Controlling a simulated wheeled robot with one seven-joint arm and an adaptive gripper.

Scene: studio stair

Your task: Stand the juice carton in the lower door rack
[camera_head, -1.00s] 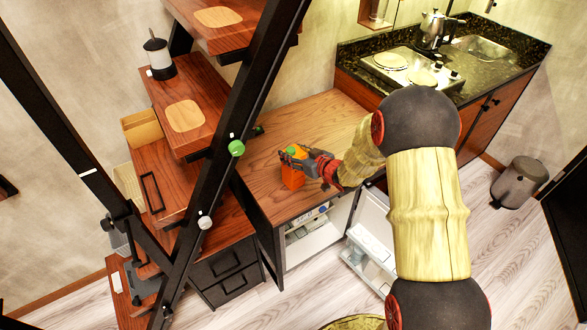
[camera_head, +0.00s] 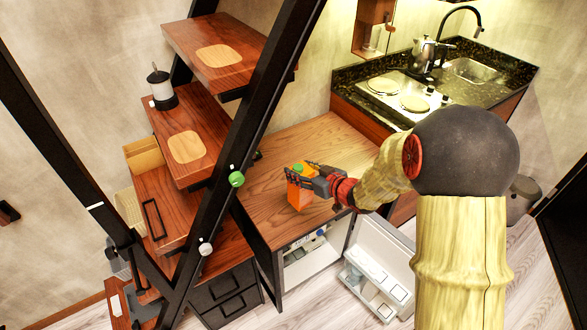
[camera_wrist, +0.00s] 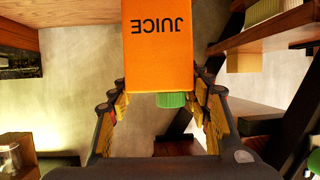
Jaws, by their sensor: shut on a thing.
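The orange juice carton (camera_head: 297,195), with a green cap, is over the wooden counter near its front left part. It shows large in the wrist view (camera_wrist: 158,50), with its JUICE lettering upside down and its cap toward the palm. My gripper (camera_head: 297,174) is shut on the carton near its top, with fingers on both sides. I cannot tell whether the carton's base touches the counter. The fridge under the counter is open, and its door (camera_head: 385,250) stands swung out to the right. The lower door rack (camera_head: 372,290) faces up into view and holds several pale things.
The wooden counter (camera_head: 270,150) lies above the open fridge interior (camera_head: 303,262). A black sloping stair beam (camera_head: 225,200) with wooden treads stands close on the left. The kitchen unit with sink and hotplates (camera_head: 405,90) is behind right.

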